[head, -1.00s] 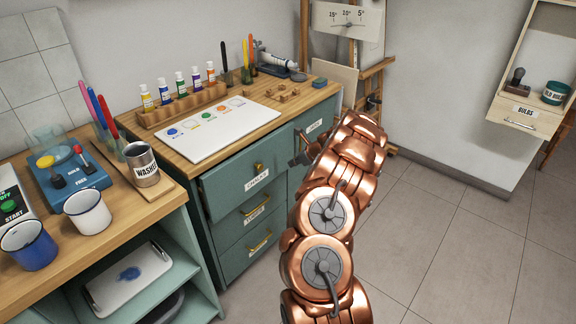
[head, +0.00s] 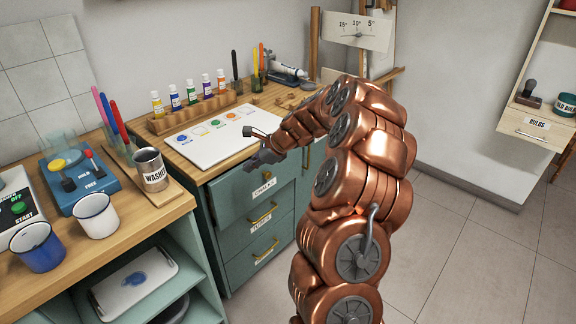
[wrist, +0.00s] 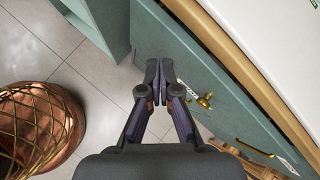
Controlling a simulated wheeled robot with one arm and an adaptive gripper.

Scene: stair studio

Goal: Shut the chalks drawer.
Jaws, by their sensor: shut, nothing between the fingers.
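The chalks drawer (head: 228,201) is the labelled top drawer of the teal cabinet. Its front stands out a little from the cabinet, so it looks partly open. My gripper (head: 252,163) is at the upper edge of this drawer front, with its fingers shut and empty. In the wrist view, the shut fingertips (wrist: 160,66) overlap the teal drawer front (wrist: 151,35), beside its brass handle (wrist: 205,101). I cannot tell whether they touch it.
The worktop holds a white palette board (head: 216,137) and a wooden paint rack (head: 196,116). Two closed-looking drawers lie below. A bench at left carries mugs (head: 96,214) and a washers tin (head: 151,170). The floor (head: 450,240) at right is clear.

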